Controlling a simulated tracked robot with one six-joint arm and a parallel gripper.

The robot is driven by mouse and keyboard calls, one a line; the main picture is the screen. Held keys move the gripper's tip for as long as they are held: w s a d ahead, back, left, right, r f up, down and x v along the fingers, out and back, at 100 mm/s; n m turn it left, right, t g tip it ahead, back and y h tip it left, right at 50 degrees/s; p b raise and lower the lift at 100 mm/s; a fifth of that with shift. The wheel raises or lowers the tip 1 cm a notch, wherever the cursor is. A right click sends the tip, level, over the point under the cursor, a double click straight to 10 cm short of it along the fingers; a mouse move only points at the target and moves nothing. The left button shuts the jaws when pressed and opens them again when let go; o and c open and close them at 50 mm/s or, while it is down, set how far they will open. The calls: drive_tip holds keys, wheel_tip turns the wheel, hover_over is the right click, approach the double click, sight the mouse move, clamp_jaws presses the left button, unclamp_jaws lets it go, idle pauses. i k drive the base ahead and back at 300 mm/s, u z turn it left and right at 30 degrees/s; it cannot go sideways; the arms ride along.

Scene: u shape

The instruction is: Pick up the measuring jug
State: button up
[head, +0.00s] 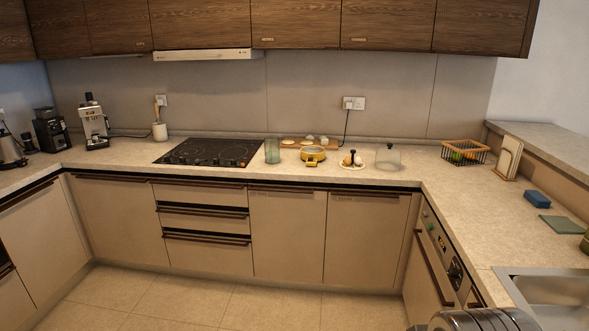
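Two clear vessels stand on the back counter, and at this size I cannot tell for certain which is the measuring jug. One is a tall greenish glass vessel (272,151) just right of the cooktop. The other is a wider clear vessel (388,158) further right, near the inner corner of the counter. Both look upright, and no handle or markings can be made out. My gripper is not in view. A grey ribbed rounded part at the bottom right edge may belong to my arm.
Between the vessels stand a yellow pot (312,156) and a small plate (352,166) with items. A wooden board (310,143) lies behind. A wire basket (464,152) is to the right, a sink (545,290) at lower right. The floor (190,300) ahead is clear.

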sight(271, 142)
drive_tip(key=i, duration=2.8)
drive_tip(key=u, duration=1.55)
drive_tip(key=i, duration=0.35)
drive_tip(key=z, duration=0.05)
